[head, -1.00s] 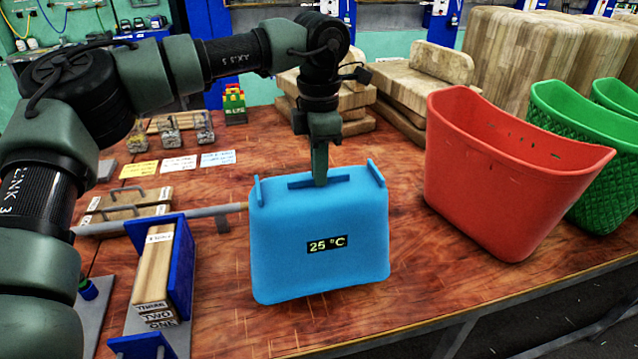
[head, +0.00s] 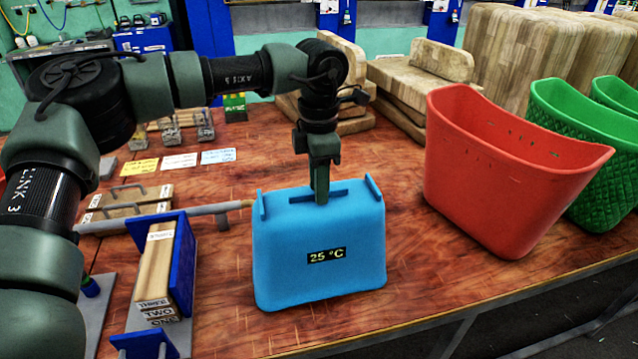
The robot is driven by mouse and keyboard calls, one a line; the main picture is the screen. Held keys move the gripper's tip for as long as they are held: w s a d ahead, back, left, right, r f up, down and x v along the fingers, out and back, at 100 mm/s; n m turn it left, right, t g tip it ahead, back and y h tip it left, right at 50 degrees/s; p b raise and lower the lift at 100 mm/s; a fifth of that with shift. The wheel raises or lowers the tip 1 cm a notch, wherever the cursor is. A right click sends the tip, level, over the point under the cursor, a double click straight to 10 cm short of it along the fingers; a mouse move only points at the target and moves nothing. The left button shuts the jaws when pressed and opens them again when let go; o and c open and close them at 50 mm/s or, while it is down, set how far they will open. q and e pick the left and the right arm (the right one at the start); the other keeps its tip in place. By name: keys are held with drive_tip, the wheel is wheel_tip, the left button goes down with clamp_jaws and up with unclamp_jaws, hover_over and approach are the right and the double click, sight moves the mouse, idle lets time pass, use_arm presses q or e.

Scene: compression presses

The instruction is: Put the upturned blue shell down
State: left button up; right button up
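The blue shell (head: 318,255) has a "25 °C" label on its front and low ridges along its top edge. It is at the centre of the head view, over the front part of the wooden bench. My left gripper (head: 321,196) points straight down at the middle ridge on top of the shell. Its fingers show nearly edge-on and appear shut on that ridge. I cannot tell whether the shell's underside touches the bench. My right gripper is not in view.
A red bin (head: 510,170) stands right of the shell, with green baskets (head: 590,150) beyond. A blue holder with wooden blocks (head: 158,270) and a grey bar (head: 165,218) are at left. Wooden boards (head: 425,85) are stacked behind. Bare bench lies between shell and red bin.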

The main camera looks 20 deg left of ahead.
use_arm(q)
wheel_tip(320, 180, up, 12)
drive_tip(key=b, duration=0.1)
idle(0.4)
